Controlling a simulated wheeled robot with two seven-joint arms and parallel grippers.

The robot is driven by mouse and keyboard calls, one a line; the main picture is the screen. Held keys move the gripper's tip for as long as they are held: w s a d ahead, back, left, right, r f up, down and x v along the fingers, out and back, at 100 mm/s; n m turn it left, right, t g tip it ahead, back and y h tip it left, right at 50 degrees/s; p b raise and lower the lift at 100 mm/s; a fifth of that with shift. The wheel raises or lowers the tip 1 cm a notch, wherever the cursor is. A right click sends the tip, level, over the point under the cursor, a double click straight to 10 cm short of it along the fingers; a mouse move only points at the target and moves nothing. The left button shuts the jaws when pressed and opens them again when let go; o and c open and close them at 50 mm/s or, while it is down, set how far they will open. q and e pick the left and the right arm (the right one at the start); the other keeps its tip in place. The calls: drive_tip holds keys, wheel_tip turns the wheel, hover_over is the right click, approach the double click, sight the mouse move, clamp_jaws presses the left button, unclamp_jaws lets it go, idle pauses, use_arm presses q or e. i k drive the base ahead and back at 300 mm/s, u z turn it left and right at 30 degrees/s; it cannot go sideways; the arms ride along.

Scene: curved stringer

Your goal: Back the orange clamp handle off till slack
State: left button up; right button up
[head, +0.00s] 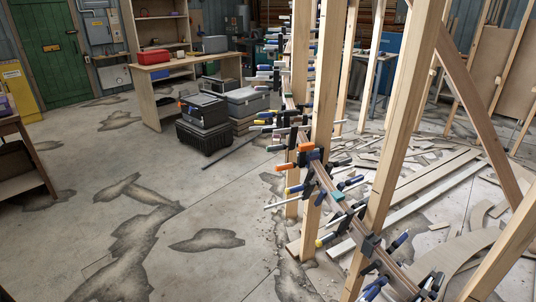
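A long row of bar clamps runs along the curved wooden stringer (325,180), which is held up by wooden posts. An orange clamp handle (284,167) sticks out to the left of the stringer, near the middle of the view. Nearby clamp handles are mostly blue, white or green. How tight the orange-handled clamp is cannot be told from here. Neither of my grippers shows in the head view.
Wooden posts (396,120) stand close together at the right. Wood offcuts (400,163) and long planks litter the floor behind them. Black toolboxes (204,137) and a bench (190,68) with a red box stand further back left. The stained concrete floor at left centre is clear.

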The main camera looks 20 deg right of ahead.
sight(304, 149)
drive_tip(key=i, duration=3.5)
drive_tip(key=z, duration=2.15)
